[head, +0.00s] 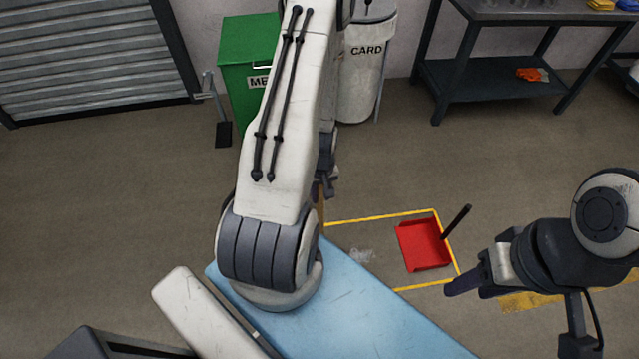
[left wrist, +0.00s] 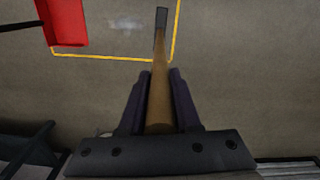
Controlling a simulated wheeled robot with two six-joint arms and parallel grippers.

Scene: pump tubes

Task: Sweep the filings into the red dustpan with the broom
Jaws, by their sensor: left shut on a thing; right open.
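The red dustpan (head: 424,246) lies on the floor inside a yellow outline, its black handle pointing up and right. It also shows in the left wrist view (left wrist: 66,22). The filings (head: 362,256) are a pale grey patch left of the dustpan; they show faintly in the left wrist view (left wrist: 122,24). My left gripper (left wrist: 160,78) is shut on the wooden handle of the broom (left wrist: 160,100), whose dark end is beside the filings. In the head view my arm hides most of the broom. My right gripper (head: 462,288) is open and empty, right of the dustpan.
Yellow tape (head: 385,217) marks the floor area. A green bin (head: 246,50) and a grey CARD bin (head: 362,70) stand at the back. A dark workbench (head: 490,70) is at back right. A light-blue surface (head: 365,320) is in front. The floor between is clear.

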